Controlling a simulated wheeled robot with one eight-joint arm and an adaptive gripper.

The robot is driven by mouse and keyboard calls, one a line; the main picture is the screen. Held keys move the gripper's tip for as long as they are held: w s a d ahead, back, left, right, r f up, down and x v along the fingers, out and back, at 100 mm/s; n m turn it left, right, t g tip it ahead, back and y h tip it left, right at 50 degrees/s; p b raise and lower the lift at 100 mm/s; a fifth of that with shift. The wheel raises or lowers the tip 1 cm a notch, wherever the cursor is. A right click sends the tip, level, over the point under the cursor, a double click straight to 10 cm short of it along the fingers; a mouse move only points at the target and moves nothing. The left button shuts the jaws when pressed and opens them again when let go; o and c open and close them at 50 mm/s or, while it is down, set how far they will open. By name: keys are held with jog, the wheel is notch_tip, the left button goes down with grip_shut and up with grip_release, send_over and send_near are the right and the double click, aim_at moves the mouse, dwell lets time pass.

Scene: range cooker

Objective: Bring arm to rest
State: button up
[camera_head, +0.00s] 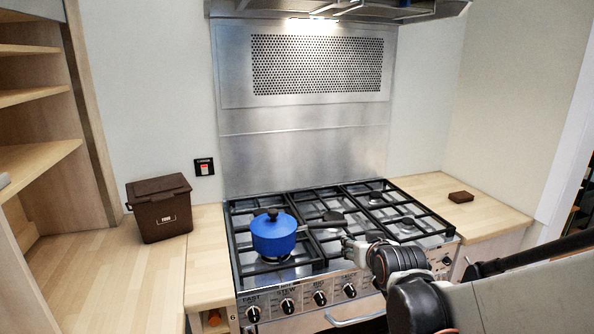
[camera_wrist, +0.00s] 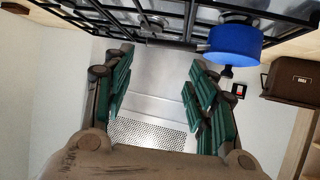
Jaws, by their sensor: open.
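My gripper (camera_head: 352,247) is out over the front of the cooker at centre right in the head view, to the right of a blue pot (camera_head: 273,238) with a blue lid and a dark handle. In the wrist view, which looks upside down, my gripper (camera_wrist: 162,75) has its green-padded fingers spread apart with nothing between them. The blue pot (camera_wrist: 235,46) shows there beyond the right-hand fingers. The gripper is close to the pot's handle in the head view; I cannot tell the exact gap.
The range cooker (camera_head: 345,262) has black grates and front knobs. A brown bin (camera_head: 162,212) stands on the left wooden counter, and a small brown block (camera_head: 461,197) lies on the right counter. A hood (camera_head: 340,10) hangs above. Open shelves (camera_head: 35,157) stand at the left.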

jog(key=s+d+g, duration=0.2)
jog(key=s+g, duration=0.3)
jog(key=s, duration=2.3)
jog(key=shift+s+d+r, duration=0.15)
jog(key=shift+d+r, duration=0.1)
jog(key=shift+r, duration=0.2)
